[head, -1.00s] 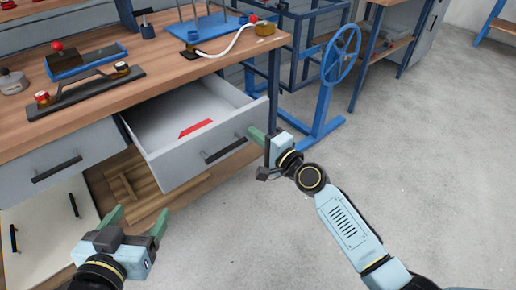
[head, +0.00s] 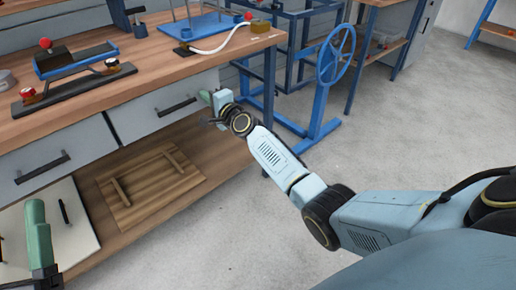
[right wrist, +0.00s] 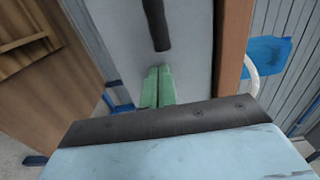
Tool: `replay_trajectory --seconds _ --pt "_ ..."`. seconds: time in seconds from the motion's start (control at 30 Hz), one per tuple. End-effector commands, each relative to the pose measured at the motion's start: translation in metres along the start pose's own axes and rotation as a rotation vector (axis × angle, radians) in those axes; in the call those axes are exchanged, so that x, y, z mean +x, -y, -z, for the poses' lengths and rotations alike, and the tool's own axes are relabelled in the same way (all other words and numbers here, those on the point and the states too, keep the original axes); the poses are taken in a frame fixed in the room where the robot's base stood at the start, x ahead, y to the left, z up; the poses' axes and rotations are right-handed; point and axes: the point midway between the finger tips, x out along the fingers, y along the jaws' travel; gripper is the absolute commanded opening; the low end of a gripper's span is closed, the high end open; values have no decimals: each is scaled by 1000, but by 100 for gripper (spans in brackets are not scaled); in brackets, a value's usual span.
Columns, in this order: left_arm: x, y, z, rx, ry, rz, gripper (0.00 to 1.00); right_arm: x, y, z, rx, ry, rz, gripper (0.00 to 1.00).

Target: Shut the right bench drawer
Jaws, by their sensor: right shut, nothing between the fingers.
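The right bench drawer (head: 150,117) is in under the bench top, its front about level with the left drawer's front. Its dark bar handle (head: 177,105) shows in the head view and, above my fingertips, in the right wrist view (right wrist: 157,25). My right gripper (head: 206,97) is shut and empty, its green fingertips at the right end of the drawer front. In the right wrist view the fingers (right wrist: 158,86) lie side by side against the grey front; contact is hard to confirm. My left gripper (head: 20,235) is low at the left, cut by the picture edge, with its fingers apart.
The left drawer (head: 70,150) is level under the bench top (head: 170,68). Below is an open shelf with a wooden panel (head: 150,185). A blue stand with a handwheel (head: 335,55) stands behind at the right. The concrete floor (head: 400,150) at the right is clear.

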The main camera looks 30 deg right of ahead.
Motion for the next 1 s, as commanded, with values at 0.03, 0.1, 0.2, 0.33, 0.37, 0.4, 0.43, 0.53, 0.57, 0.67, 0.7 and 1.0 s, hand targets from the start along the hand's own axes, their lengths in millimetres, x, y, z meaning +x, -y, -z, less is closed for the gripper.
replay_trajectory --seconds 0.03,0.1,0.2,0.33,0.37,0.4,0.43,0.53,0.57,0.67,0.7,1.0 --pt "-1 0 1 0 -15 0 76 2 0 4 -1 -6 0 0" --pt "-1 0 2 0 -31 -1 76 3 0 7 -1 -11 1 0" --pt "-1 0 4 0 -44 -1 76 5 1 9 -1 -14 1 0" --pt "-1 0 5 0 -49 -1 76 6 2 10 -1 -15 3 0" --pt "-1 0 5 0 -48 -1 76 6 3 10 -1 -15 4 0" --pt "-1 0 5 0 -48 -1 76 6 3 9 -1 -14 5 0" --pt "-1 0 5 0 -48 -1 76 6 4 9 -1 -14 5 0" --pt "-1 0 5 0 -48 -1 76 7 4 8 0 -13 6 0" --pt "-1 0 5 0 -48 -1 76 7 4 8 0 -13 6 0" --pt "0 0 5 1 -47 -1 76 6 4 7 0 -12 6 0" --pt "0 0 6 1 -44 -1 76 5 4 7 0 -11 6 0" --pt "1 2 -18 2 183 6 76 -21 3 2 -1 0 0 0"
